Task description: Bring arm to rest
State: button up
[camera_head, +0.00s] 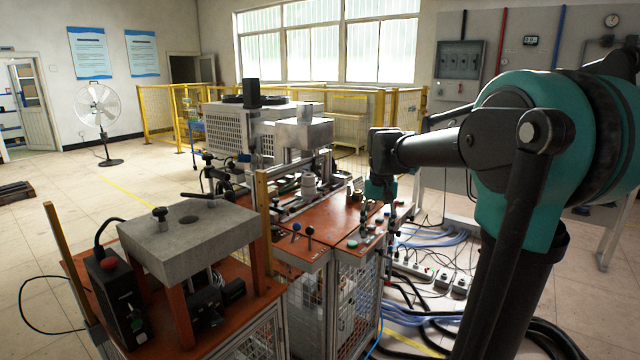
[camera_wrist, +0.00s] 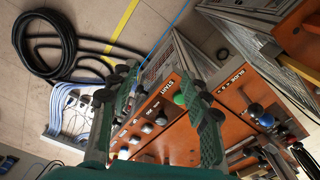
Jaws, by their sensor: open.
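My arm (camera_head: 430,150) reaches from the right side of the head view toward the middle. My gripper (camera_head: 376,220) points down over the right part of the orange-brown bench top. In the wrist view, the two teal fingers of my gripper (camera_wrist: 158,85) stand apart with nothing held between them. Below and beyond them lies the orange control panel (camera_wrist: 166,108) with a START label, a green button (camera_wrist: 179,98) and several knobs. The gap between the fingers and the panel is hard to judge.
The induction heater bench has a grey block (camera_head: 190,235) on posts at the left and a machine (camera_head: 305,132) at the back. Levers (camera_head: 309,232) stand at the bench's front edge. Power strips (camera_head: 430,272) and hoses lie on the floor to the right. Open floor (camera_head: 60,205) spreads at the left.

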jog(key=s+d+f+n+t, duration=0.1)
jog(key=s+f, duration=0.9)
jog(key=s+d+f+n+t, duration=0.1)
jog(key=s+d+f+t, duration=0.1)
jog(key=s+f, duration=0.8)
jog(key=shift+d+t, duration=0.15)
jog(key=shift+t, duration=0.15)
jog(key=shift+w, duration=0.1)
